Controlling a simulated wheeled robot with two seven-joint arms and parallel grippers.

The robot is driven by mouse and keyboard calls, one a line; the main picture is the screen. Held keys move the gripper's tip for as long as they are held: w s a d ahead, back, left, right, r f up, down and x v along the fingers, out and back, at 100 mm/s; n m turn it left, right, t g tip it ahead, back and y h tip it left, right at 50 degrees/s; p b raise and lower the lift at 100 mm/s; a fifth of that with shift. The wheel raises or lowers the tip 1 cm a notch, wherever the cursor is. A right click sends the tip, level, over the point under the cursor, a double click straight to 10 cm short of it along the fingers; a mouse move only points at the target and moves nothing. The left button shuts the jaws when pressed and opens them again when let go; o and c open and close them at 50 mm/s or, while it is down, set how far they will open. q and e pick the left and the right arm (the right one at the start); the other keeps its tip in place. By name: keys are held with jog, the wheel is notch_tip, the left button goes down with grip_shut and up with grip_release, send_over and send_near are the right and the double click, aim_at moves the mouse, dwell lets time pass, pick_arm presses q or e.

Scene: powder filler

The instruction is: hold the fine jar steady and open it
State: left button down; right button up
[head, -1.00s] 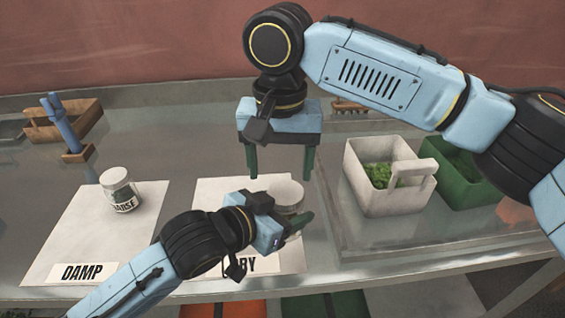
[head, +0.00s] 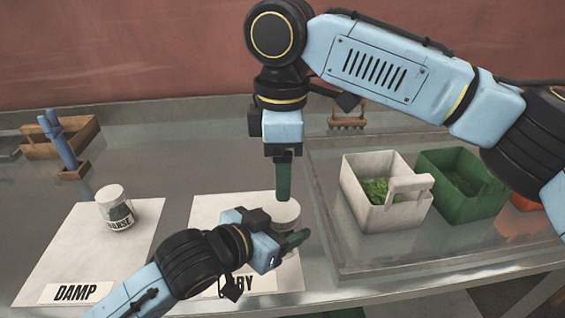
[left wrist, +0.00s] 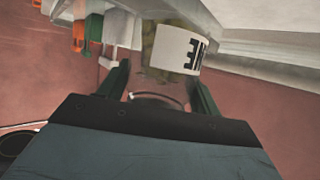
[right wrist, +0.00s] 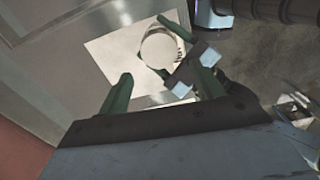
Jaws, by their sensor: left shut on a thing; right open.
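The fine jar (head: 287,213) stands upright on the right-hand paper sheet, its pale round lid on top. Its label, partly showing "NE", is in the left wrist view (left wrist: 182,50). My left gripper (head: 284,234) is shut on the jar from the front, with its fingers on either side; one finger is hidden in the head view. My right gripper (head: 284,192) points down above the jar, open and seen edge-on, so its fingers overlap. In the right wrist view the lid (right wrist: 159,50) lies ahead of the spread fingers (right wrist: 162,82), apart from them.
A coarse jar (head: 115,209) stands on the sheet labelled DAMP (head: 75,245) at left. A white bin (head: 372,206) with green contents and a green bin (head: 455,198) stand at right.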

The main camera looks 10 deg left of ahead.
aim_at(282, 209)
jog(key=shift+f+n, duration=0.1)
jog(key=shift+n, duration=0.3)
notch_tip(282, 209, down, 8)
jog(key=shift+r, duration=0.15)
jog(key=c, duration=0.8)
jog(key=shift+n, duration=0.3)
jog(key=shift+r, duration=0.25)
